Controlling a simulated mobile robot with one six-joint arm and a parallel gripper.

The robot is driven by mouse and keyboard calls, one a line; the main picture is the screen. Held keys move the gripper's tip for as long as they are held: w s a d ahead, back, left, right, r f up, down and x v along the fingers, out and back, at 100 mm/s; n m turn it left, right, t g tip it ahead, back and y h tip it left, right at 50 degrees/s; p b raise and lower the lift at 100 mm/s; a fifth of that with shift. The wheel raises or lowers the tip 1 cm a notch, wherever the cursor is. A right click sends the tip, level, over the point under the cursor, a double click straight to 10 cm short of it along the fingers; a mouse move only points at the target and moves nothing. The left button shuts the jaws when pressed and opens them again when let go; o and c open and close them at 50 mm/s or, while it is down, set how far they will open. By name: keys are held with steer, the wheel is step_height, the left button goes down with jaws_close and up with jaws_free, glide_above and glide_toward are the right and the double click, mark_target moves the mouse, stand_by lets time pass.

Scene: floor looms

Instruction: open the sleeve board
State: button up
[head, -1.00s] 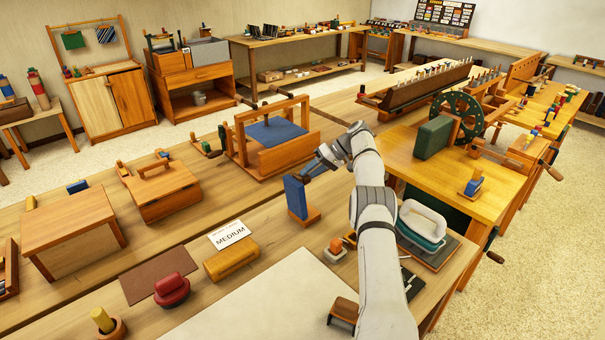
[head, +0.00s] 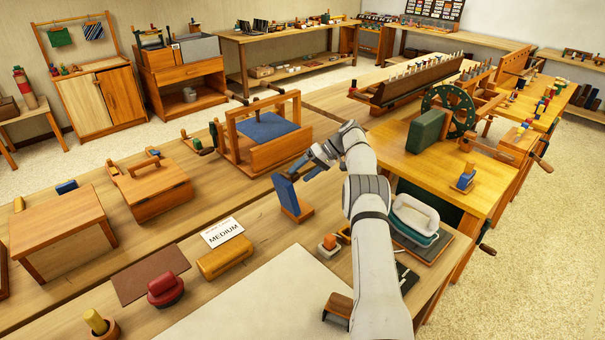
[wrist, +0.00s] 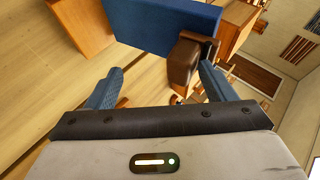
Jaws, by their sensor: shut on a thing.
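The sleeve board (head: 287,194) is a blue padded panel on a wooden base. It stands on the bench in the head view, its panel leaning a little to the left. My gripper (head: 308,166) is at the panel's upper right side. In the wrist view the blue panel (wrist: 165,22) fills the top middle, and a dark brown grip piece (wrist: 183,62) stands out from it beside the right finger. The exact contact is partly hidden.
A wooden frame with a blue pad (head: 264,128) stands behind the board. A yellow roll (head: 224,258) and a MEDIUM card (head: 222,232) lie to the front left. An iron-like tool (head: 415,218) is to the right of my arm.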

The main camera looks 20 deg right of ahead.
steer(key=shift+s+d+f, duration=0.1)
steer(key=shift+s+f, duration=0.1)
steer(key=shift+f, duration=0.45)
steer(key=shift+c, duration=1.3)
step_height(320, 180, up, 12)
steer(key=shift+w+f, duration=0.15)
steer(key=shift+w, duration=0.1)
steer(key=shift+s, duration=0.1)
